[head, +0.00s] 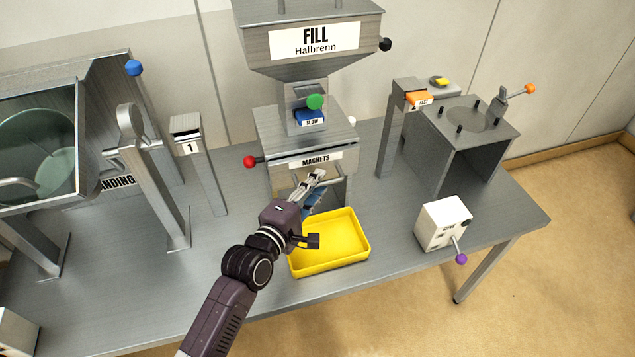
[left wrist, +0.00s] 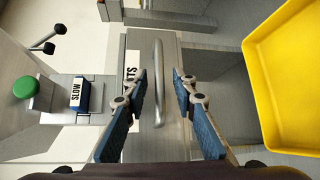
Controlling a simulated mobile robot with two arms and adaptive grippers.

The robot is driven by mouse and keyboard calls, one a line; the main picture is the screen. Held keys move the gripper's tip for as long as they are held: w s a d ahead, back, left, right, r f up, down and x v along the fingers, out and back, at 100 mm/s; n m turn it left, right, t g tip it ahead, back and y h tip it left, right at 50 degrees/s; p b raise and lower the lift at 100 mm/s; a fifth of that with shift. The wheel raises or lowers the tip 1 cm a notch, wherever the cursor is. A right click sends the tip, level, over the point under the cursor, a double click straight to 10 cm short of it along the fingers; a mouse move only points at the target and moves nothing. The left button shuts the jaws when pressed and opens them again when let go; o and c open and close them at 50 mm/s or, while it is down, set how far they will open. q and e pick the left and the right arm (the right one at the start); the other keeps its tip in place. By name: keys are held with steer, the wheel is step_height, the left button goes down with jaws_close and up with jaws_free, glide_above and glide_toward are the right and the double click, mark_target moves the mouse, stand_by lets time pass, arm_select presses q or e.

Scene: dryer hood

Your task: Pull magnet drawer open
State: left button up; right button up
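The magnet drawer (head: 285,166) is in the steel housing under the FILL hopper, with a white MAGNETS label on its front. Its front looks close against the housing; any slight gap is hard to tell. In the left wrist view, the drawer's bar handle (left wrist: 158,85) appears between my left fingertips (left wrist: 161,76). The blue-padded fingers are spread open on either side of it, with no clear contact. In the head view my left gripper (head: 312,190) is in front of the drawer and hides part of it. My right gripper is out of view.
A yellow tray (head: 345,262) is on the table below my left gripper. A red knob (head: 250,162) sticks out left of the drawer. A green button (head: 314,102) is above. A white box with a purple-tipped lever (head: 440,222) stands to the right.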

arm_select(q)
steer(key=shift+w+d, duration=0.15)
steer(key=shift+w, duration=0.05)
jaws_close()
steer(key=shift+s+f, duration=0.1)
stand_by(0.4)
